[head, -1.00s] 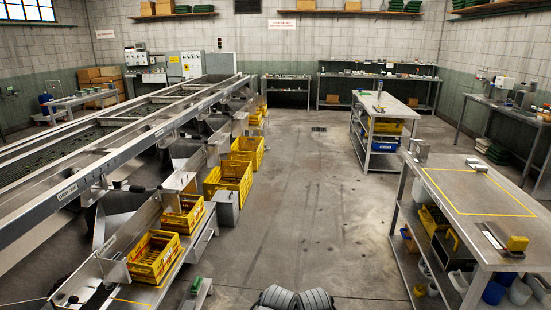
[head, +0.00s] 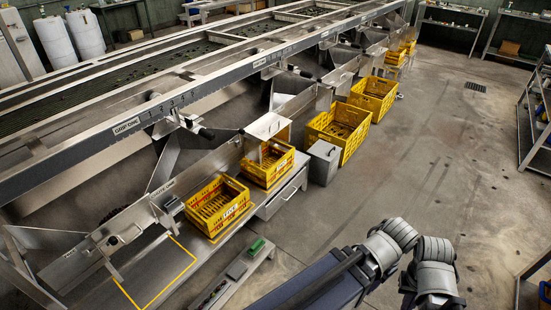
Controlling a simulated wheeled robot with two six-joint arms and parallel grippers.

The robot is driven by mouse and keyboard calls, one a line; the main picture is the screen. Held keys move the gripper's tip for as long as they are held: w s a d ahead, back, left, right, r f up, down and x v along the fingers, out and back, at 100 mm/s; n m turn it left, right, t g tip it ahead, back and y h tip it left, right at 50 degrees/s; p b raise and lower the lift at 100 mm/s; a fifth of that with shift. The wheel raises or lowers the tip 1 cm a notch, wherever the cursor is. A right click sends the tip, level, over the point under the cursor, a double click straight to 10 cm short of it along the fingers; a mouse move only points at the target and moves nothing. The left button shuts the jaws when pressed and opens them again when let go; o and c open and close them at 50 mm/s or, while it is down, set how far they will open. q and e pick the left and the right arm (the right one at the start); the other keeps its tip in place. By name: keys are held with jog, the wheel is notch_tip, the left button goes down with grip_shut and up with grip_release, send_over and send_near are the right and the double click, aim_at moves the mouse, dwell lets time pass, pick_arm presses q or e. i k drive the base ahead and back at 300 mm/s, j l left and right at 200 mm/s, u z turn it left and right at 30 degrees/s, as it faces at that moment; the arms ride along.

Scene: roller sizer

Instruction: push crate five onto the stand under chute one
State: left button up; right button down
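A yellow crate with a small white label (head: 217,203), which seems to read five, sits on the low metal bench on the left, in front of the chutes. It looks empty, with a slatted floor. To its left, a yellow outline (head: 176,291) marks a bare part of the stand, below the chute labelled chute one (head: 161,187). The crate is outside this outline, to its right. Grey parts of my arms show at the lower right, but neither gripper is in view.
Another yellow crate (head: 267,165) sits right of the labelled one, under the neighbouring chute. Larger yellow crates (head: 338,132) stand further along, beside a grey metal box (head: 323,161). A low narrow rail (head: 236,271) with a green item stands before the bench. Open floor (head: 420,150) lies right.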

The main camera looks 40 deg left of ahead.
aim_at(222, 218)
jog(key=i+u, duration=0.2)
jog(key=i, duration=0.2)
jog(key=i+l+u, duration=0.2)
jog(key=i, duration=0.2)
jog(key=i+l+u, duration=0.15)
jog(key=i, duration=0.25)
jog(key=i+u, duration=0.2)
jog(key=u, duration=0.25)
jog(key=i+l+u, duration=0.15)
jog(key=u, duration=0.3)
jog(key=i+l+u, duration=0.2)
jog(key=u, duration=0.3)
jog(key=i+l+u, duration=0.15)
jog(key=u, duration=0.3)
jog(key=i+l+u, duration=0.2)
jog(key=u, duration=0.25)
jog(key=i+l+u, duration=0.15)
jog(key=u, duration=0.3)
jog(key=i+l+u, duration=0.1)
jog(key=l+u, duration=0.65)
jog(key=u, duration=0.2)
